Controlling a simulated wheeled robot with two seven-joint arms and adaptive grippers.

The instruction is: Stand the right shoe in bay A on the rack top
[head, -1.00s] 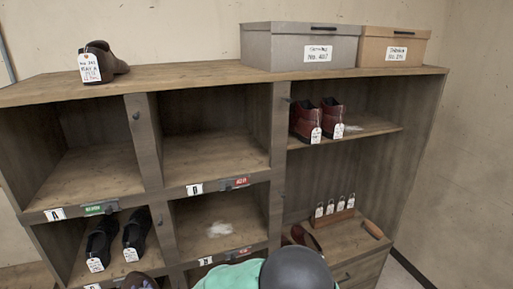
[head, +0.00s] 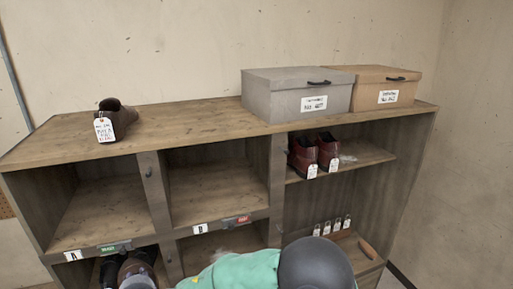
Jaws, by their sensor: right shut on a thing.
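A brown shoe (head: 115,114) with a white tag stands on the rack top (head: 190,117), above bay A (head: 105,207). The tag's small print is hard to read. Bay A is empty and has an "A" label and a green plate on its lower edge. My right gripper (head: 136,270) is at the bottom left, below bay A's front edge. It is shut on a brown shoe, the right shoe (head: 128,268), of which only a little shows at the bottom of the picture. My left gripper is not in view.
A grey box (head: 292,97) and a tan box (head: 388,90) stand on the rack top at right. Bare top lies between the brown shoe and the grey box. Bay B (head: 215,192) is empty. Red-brown boots (head: 315,152) stand on the right shelf.

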